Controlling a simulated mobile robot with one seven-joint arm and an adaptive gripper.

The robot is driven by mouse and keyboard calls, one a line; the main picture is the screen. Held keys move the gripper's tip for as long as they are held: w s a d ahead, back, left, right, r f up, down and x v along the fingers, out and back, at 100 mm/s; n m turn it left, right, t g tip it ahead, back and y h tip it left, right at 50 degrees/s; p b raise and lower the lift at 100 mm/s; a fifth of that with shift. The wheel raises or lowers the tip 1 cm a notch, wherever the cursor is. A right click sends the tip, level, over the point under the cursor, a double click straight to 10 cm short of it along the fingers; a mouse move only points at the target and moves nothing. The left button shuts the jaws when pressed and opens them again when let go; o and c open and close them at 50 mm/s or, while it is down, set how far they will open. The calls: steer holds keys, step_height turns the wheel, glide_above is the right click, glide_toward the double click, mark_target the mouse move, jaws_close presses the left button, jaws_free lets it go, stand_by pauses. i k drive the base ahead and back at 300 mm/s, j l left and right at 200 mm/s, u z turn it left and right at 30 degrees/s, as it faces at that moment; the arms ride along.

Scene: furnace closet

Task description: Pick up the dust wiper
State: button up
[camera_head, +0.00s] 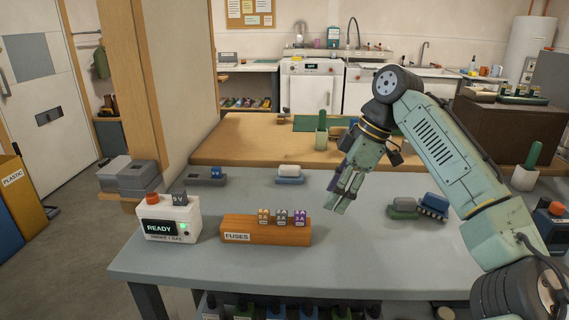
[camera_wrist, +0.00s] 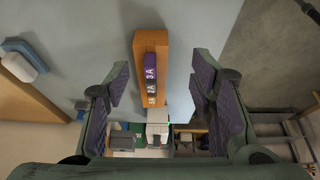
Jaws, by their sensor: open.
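No object is labelled as the dust wiper. A small block with a white top and blue base (camera_head: 289,174) lies on the grey table behind the fuse block; it also shows at the upper left of the wrist view (camera_wrist: 24,60). Right of my gripper lie a grey and green block (camera_head: 403,209) and a blue block with a dark, ridged lower edge (camera_head: 433,206). I cannot tell which of these is the wiper. My gripper (camera_head: 338,203) points down above the table between them, open and empty. Its spread fingers (camera_wrist: 163,92) touch nothing in the wrist view.
A wooden fuse block (camera_head: 266,232) with three labelled fuses stands at the front. A white READY tester (camera_head: 171,219) is to its left. A wooden table (camera_head: 250,145) adjoins behind. A white holder with a green handle (camera_head: 527,170) stands at right. The table's front middle is clear.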

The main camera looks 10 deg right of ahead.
mark_target(286, 173)
steer(key=i, duration=1.05)
